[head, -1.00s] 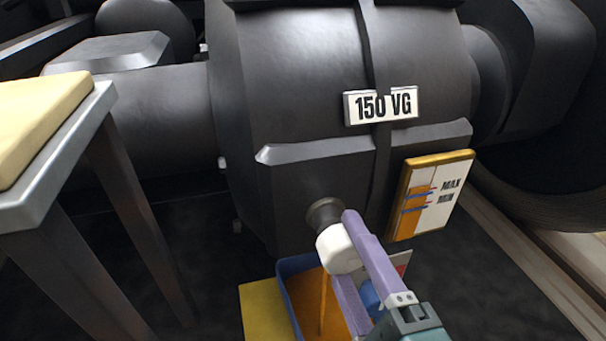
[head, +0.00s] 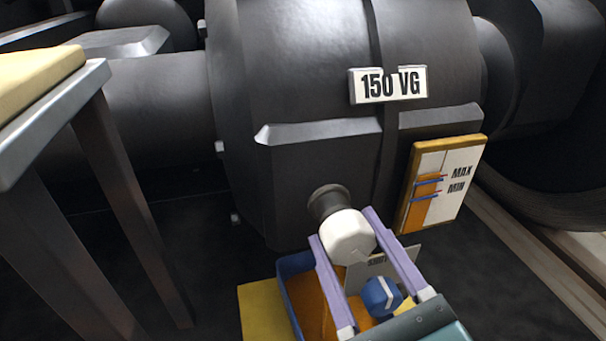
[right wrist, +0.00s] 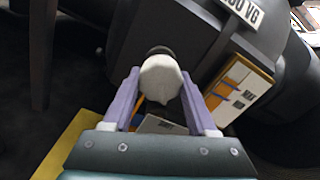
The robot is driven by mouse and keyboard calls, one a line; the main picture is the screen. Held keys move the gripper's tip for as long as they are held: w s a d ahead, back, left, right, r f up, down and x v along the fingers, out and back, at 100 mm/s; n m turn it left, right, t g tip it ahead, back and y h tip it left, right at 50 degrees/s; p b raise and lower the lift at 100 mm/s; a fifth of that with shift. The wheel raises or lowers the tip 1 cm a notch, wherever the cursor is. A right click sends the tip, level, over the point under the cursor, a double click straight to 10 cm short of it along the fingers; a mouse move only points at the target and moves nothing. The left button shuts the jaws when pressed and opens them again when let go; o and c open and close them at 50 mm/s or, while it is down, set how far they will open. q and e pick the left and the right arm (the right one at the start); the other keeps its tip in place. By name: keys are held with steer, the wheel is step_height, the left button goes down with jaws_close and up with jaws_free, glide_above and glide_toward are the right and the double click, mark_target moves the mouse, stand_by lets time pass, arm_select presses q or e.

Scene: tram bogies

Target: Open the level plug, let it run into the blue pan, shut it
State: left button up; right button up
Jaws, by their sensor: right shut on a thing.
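The white level plug (head: 347,236) sits at the dark round collar (head: 328,201) low on the black gear housing (head: 310,90). My right gripper (head: 342,227) is shut on the plug, one lilac finger on each side. The right wrist view also shows the plug (right wrist: 160,79) between the fingers. I cannot tell whether the plug is fully seated. The blue pan (head: 289,300) lies below, partly hidden by my gripper, with orange-brown inside it. A sight gauge (head: 440,185) marked MAX and MIN shows orange up to near the upper marks. My left gripper is not in view.
A blue knob-like piece (head: 381,297) shows between my fingers, before a grey lettered card (head: 400,259). A yellow sheet (head: 258,312) lies beside the pan. A metal-edged table (head: 88,95) stands at left. The dark floor between table and pan looks clear.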

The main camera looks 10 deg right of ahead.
steer(key=shift+m, duration=0.6)
steer(key=shift+r, duration=0.1)
steer(key=o, duration=1.4)
steer(key=shift+c, duration=0.2)
steer(key=shift+s, duration=0.15)
steer(key=s+p, duration=0.3)
steer(key=s, duration=0.6)
steer(key=shift+s+d, duration=0.15)
steer(key=shift+s, duration=0.2)
